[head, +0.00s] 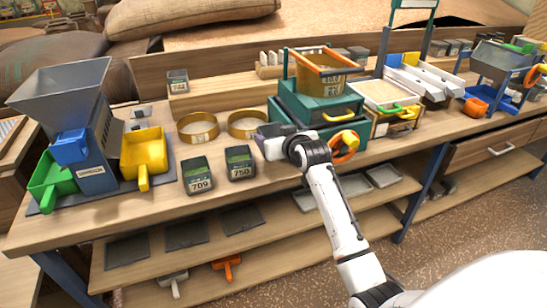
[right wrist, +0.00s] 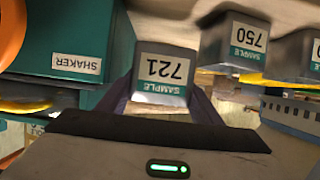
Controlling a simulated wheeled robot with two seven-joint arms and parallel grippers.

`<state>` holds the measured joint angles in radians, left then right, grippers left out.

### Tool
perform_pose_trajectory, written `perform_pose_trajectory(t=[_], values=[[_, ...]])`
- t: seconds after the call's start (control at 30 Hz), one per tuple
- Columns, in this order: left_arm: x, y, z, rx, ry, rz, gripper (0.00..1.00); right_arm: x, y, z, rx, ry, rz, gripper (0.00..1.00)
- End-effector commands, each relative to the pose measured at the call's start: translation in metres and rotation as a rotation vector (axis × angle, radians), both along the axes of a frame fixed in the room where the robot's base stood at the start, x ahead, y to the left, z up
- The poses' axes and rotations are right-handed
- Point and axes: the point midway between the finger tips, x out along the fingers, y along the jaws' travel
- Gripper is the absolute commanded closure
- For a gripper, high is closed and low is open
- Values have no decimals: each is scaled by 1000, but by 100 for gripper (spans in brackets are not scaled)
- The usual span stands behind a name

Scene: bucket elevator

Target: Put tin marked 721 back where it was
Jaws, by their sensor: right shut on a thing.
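The tin marked 721 (right wrist: 163,72) shows in the right wrist view, a dark tin with a white and teal label that appears upside down there. My right gripper (head: 268,142) is shut on it, with purple fingers on both its sides. In the head view the tin is mostly hidden by the gripper, beside the front left of the green shaker (head: 323,108). I cannot tell whether the tin touches the bench. Tin 750 (head: 240,163) and tin 709 (head: 198,175) stand on the bench to the left. My left gripper is not in view.
Two brass sieve rings (head: 198,127) lie behind the tins. A grey hopper machine (head: 75,130) with coloured scoops stands at the left. One small tin (head: 178,82) sits on the back shelf. The shaker's orange handwheel (head: 345,146) is close to my right wrist.

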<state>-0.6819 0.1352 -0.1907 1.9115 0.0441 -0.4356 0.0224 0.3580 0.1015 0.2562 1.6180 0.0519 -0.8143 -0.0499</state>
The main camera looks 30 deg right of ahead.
Motion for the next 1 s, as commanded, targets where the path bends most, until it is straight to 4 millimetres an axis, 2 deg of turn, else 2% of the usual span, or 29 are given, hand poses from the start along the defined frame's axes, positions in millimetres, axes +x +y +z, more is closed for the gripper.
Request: perform_pose_trajectory(t=[0.03, 0.17, 0.43, 0.87, 0.9, 1.0], values=[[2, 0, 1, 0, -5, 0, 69, 0, 0, -9, 1, 1, 0, 68], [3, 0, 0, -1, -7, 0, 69, 0, 0, -19, 0, -1, 0, 68], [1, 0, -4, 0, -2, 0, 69, 0, 0, -53, 0, 0, 0, 68], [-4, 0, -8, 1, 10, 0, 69, 0, 0, -59, -1, -2, 0, 68], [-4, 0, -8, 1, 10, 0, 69, 0, 0, -59, -1, -2, 0, 36], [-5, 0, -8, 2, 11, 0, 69, 0, 0, -59, -1, -1, 0, 33]])
